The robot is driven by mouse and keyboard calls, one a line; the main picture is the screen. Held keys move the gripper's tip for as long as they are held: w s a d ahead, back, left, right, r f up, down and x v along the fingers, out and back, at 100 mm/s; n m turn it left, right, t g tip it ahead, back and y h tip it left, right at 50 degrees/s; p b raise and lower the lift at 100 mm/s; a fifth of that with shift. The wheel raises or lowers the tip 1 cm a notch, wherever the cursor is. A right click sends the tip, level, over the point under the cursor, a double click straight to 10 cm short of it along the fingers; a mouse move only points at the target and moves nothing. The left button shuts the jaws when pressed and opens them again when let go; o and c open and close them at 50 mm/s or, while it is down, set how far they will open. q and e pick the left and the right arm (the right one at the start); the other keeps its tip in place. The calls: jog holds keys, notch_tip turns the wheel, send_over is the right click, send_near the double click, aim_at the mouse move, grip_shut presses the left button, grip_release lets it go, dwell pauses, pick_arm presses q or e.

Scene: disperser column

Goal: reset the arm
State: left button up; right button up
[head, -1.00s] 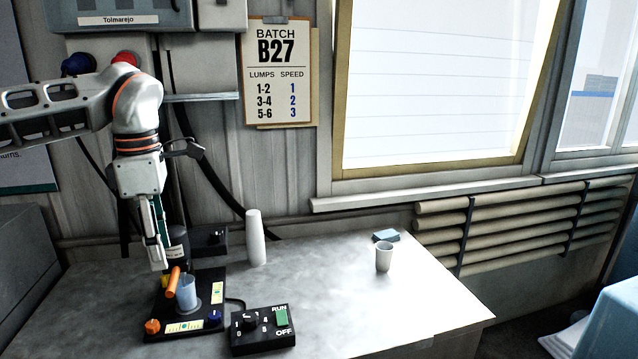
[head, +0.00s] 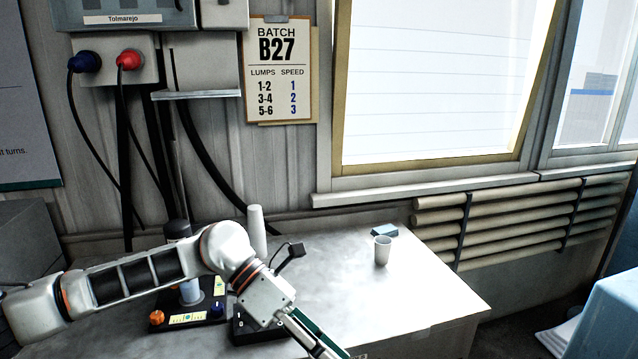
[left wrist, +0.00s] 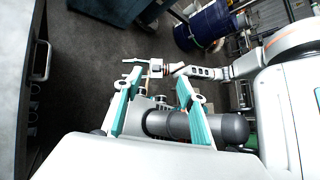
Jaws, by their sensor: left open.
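My left gripper (head: 318,345) hangs low over the front of the table (head: 400,300), pointing down to the right, and its tips are cut off by the picture's bottom edge. In the left wrist view its two teal fingers (left wrist: 157,82) stand apart with nothing held between them. A white arm, apparently my right one, reaches in from the right of that view; its small gripper (left wrist: 137,65) is too small to read. My left arm crosses in front of the disperser (head: 190,292) and hides much of it and of the control box (head: 243,325).
A stack of white cups (head: 256,228) stands behind my left arm. The batch card (head: 278,75) hangs on the wall. The table's right half is mostly clear.

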pick_arm(q)
jog(key=d+r+n+t+h, duration=0.4)
jog(key=d+n+h, duration=0.4)
jog(key=n+h, duration=0.3)
jog(key=w+a+f+n+t+y, duration=0.45)
jog(key=a+f+n+t, duration=0.35)
jog(key=n, duration=0.4)
jog(key=w+a+f+n+t+y, duration=0.3)
jog(key=a+f+n+t+y, duration=0.3)
jog(key=n+t, duration=0.45)
jog(key=s+a+f+n+g+y, duration=0.2)
jog(key=s+a+f, duration=0.4)
jog(key=f, duration=0.3)
jog(key=s+a+f+n+g+y, duration=0.2)
jog(key=s+a+f+n, duration=0.4)
jog(key=f, duration=0.4)
jog(key=s+a+f+n+g+y, duration=0.3)
jog(key=s+a+f+n+y, duration=0.1)
jog(key=f, duration=0.6)
jog(key=s+a+n, duration=0.1)
jog(key=s+a, duration=0.1)
jog(key=s, duration=0.1)
jog(key=shift+a+y, duration=0.3)
jog(key=shift+y, duration=0.05)
